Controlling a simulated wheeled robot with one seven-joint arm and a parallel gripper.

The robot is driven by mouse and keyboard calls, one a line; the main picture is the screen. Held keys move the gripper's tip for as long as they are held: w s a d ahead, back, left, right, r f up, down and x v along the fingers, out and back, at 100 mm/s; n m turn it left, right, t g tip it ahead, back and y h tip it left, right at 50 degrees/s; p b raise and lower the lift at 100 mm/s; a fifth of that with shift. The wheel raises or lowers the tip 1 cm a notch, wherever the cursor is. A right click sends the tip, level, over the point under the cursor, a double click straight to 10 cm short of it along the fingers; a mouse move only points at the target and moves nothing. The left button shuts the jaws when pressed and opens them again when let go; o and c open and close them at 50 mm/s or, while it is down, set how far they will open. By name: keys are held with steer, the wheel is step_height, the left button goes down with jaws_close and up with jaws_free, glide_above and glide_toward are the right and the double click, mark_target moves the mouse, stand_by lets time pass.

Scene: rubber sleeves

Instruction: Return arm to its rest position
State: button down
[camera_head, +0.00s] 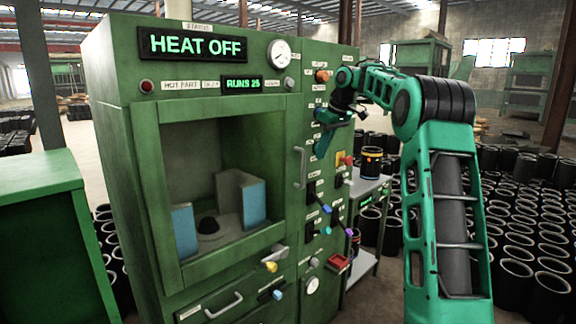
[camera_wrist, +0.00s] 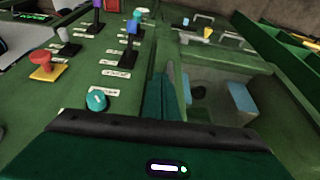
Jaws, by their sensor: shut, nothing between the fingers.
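My teal arm (camera_head: 440,200) rises at the right and bends over toward the green machine (camera_head: 130,150). My gripper (camera_head: 320,150) hangs in front of the machine's control panel, among the labelled switches, with its fingers pointing down. In the wrist view my gripper (camera_wrist: 165,92) shows as teal fingers close together, shut and empty. They appear in front of the panel edge beside the machine's open chamber. I cannot tell whether they touch the panel.
The display (camera_head: 192,44) reads HEAT OFF. The chamber (camera_head: 200,150) holds two blue-faced blocks and a dark dome. A red mushroom button (camera_wrist: 45,62) and a teal knob (camera_wrist: 97,100) sit near my gripper. A side shelf (camera_head: 368,186) bears a dark banded sleeve (camera_head: 371,163). Many black sleeves (camera_head: 520,245) crowd the floor.

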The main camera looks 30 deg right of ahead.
steer(key=s+a+f+m+g+h, duration=0.15)
steer(key=s+a, duration=0.25)
steer(key=s, duration=0.5)
steer(key=s+a+f+m+y, duration=0.1)
steer(key=s+a+f+m, duration=0.15)
steer(key=s, duration=0.65)
steer(key=s+a+f+m+g, duration=0.1)
steer(key=s+f, duration=0.4)
steer(key=s, duration=0.5)
steer(key=s+a+f+m, duration=0.2)
steer(key=s+f, duration=0.3)
steer(key=s, duration=0.6)
steer(key=s+a+f+m+g, duration=0.1)
steer(key=s+f, duration=0.4)
steer(key=s, duration=0.6)
steer(key=shift+a+f+m+g+h, duration=0.15)
steer(key=shift+a+m+g+h, duration=0.2)
steer(key=shift+a+m, duration=0.6)
steer(key=shift+d, duration=0.2)
